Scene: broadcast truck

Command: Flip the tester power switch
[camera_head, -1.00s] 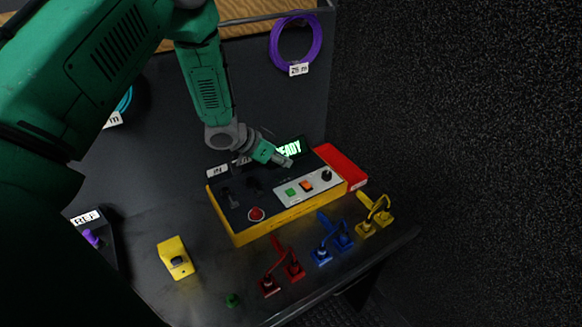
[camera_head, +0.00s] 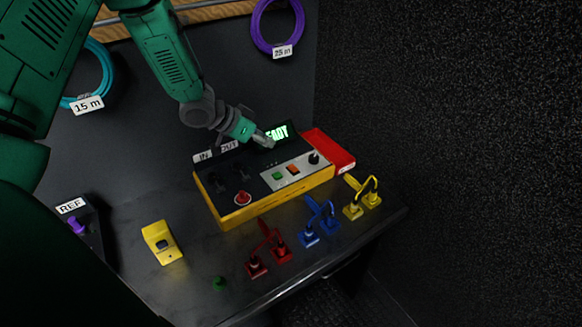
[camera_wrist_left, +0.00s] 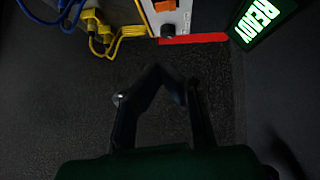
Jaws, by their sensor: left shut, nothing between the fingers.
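The tester (camera_head: 240,211) is a yellow box with a dark top, standing on the dark bench. Its pale panel carries a green button (camera_head: 278,176), an orange switch (camera_head: 293,169) and a black knob (camera_head: 314,158). A lit READY display (camera_head: 277,133) stands at its back. My left gripper (camera_head: 265,141) is shut and empty, above the back of the tester in front of the display. In the left wrist view, the orange switch (camera_wrist_left: 165,6) and black knob (camera_wrist_left: 168,31) show at the top, beyond the fingers. My right gripper is not in view.
Red (camera_head: 268,248), blue (camera_head: 319,221) and yellow (camera_head: 362,196) cable plugs stand along the front. A yellow block (camera_head: 161,243) and a small green piece (camera_head: 219,284) are at the front left. A red tray (camera_head: 328,150) adjoins the tester's right end. A dark wall rises on the right.

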